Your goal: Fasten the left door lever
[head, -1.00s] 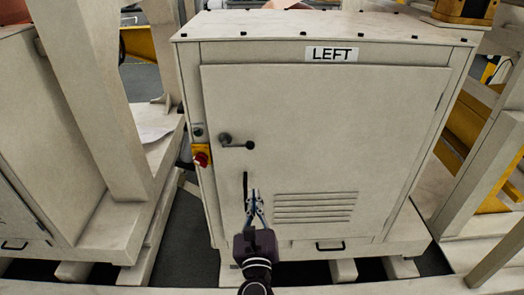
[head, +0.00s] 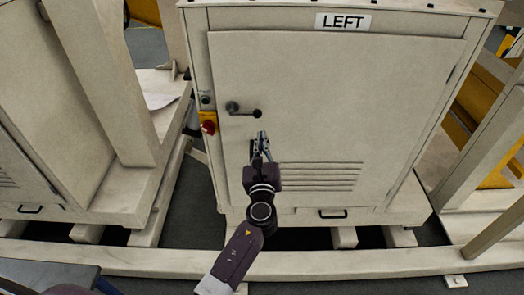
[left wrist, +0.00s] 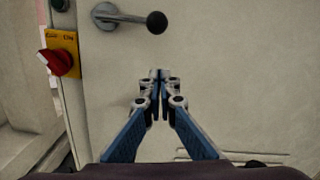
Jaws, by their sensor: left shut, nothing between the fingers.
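The door lever (head: 242,111) is on the left side of the cabinet door (head: 330,120) under a "LEFT" label (head: 343,21). It has a round base, a bar lying about level to the right and a dark ball knob at its end. In the left wrist view the lever (left wrist: 125,18) is at the top, above my fingers. My left gripper (head: 262,140) is shut and empty, below the knob and apart from it. In the left wrist view its fingertips (left wrist: 159,74) meet in front of the door. My right gripper is not in view.
A red rotary switch on a yellow plate (head: 208,123) sits left of the lever, also in the left wrist view (left wrist: 58,62). Door vents (head: 320,177) are below right of my gripper. A beige frame rail (head: 340,263) crosses in front of the cabinet.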

